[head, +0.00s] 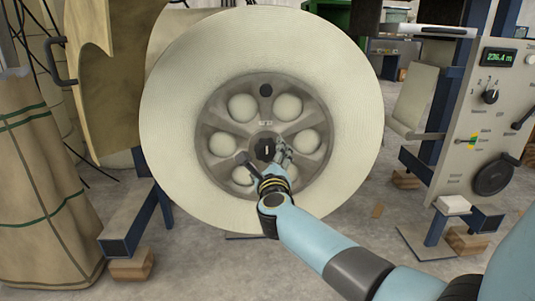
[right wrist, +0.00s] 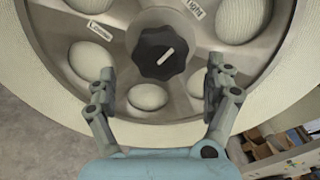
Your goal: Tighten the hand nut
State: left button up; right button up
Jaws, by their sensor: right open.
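The black, lobed hand nut (head: 265,149) sits at the hub of a large cream tape reel (head: 175,110). In the right wrist view the nut (right wrist: 150,52) carries a white line, tilted up to the right. My right gripper (head: 267,160) reaches the hub from below right. Neither finger appears to touch the nut. My left gripper is not in view.
Two labels flank the nut in the right wrist view. A control panel (head: 485,130) stands at the right. A brown wrapped roll (head: 40,190) stands at the left.

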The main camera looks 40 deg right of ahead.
jog(key=v, duration=0.7)
jog(key=shift+s, duration=0.15)
